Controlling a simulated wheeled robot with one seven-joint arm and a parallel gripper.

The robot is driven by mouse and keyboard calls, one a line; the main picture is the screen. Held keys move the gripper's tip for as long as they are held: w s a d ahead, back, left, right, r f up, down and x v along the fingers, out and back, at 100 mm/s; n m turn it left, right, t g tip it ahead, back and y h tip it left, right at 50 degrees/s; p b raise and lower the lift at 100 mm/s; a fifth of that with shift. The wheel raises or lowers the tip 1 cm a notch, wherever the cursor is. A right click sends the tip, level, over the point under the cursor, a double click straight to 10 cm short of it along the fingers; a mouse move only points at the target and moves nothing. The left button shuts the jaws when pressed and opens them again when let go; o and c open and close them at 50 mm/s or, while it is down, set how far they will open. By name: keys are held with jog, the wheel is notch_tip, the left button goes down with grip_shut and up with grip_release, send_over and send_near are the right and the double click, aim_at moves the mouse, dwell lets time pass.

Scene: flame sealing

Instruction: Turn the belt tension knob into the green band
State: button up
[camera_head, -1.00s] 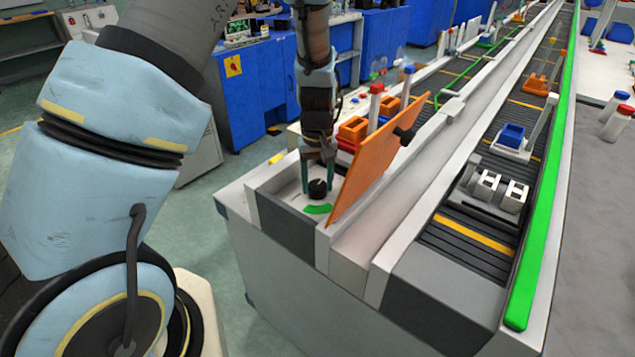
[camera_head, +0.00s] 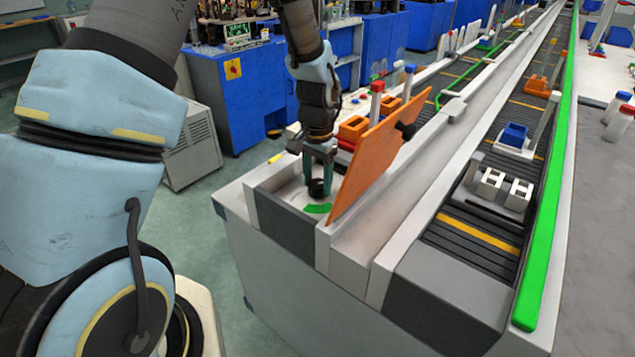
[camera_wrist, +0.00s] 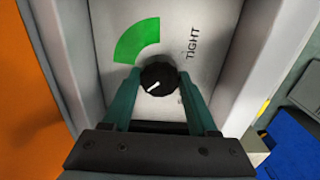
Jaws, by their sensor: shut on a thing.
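The black tension knob (camera_wrist: 158,75) sits on a light panel in the wrist view, with a white mark toward its lower left. The green band (camera_wrist: 137,40) is an arc up and left of the knob, and the mark does not point at it. The word TIGHT (camera_wrist: 193,43) is printed to the right. My gripper (camera_wrist: 158,72) is shut on the knob, one green finger on each side. In the head view my gripper (camera_head: 318,186) points down at the knob, and the green band (camera_head: 318,208) shows just in front.
An orange plate (camera_head: 375,160) stands tilted close to the right of my gripper. Behind it are orange blocks (camera_head: 352,128) and a red-capped post (camera_head: 377,98). The conveyor belt (camera_head: 470,215) with small fixtures runs off to the right. Open floor lies left of the bench.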

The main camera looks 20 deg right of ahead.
aim_at(317, 183)
jog(key=m, duration=0.4)
jog(key=shift+m, duration=0.3)
jog(key=m+p, duration=0.1)
jog(key=m, duration=0.3)
jog(key=shift+r+m+p, duration=0.1)
jog(key=shift+m+p, duration=0.2)
jog(key=shift+p, duration=0.1)
jog(key=m+p, duration=0.2)
jog(key=m, duration=0.2)
jog(key=shift+m, duration=0.3)
jog(key=shift+m+p, duration=0.9)
jog(key=shift+m, duration=1.1)
jog(key=o, duration=1.4)
notch_tip(317, 183, up, 11)
jog(key=shift+f+b, duration=0.2)
jog(key=shift+b, duration=0.7)
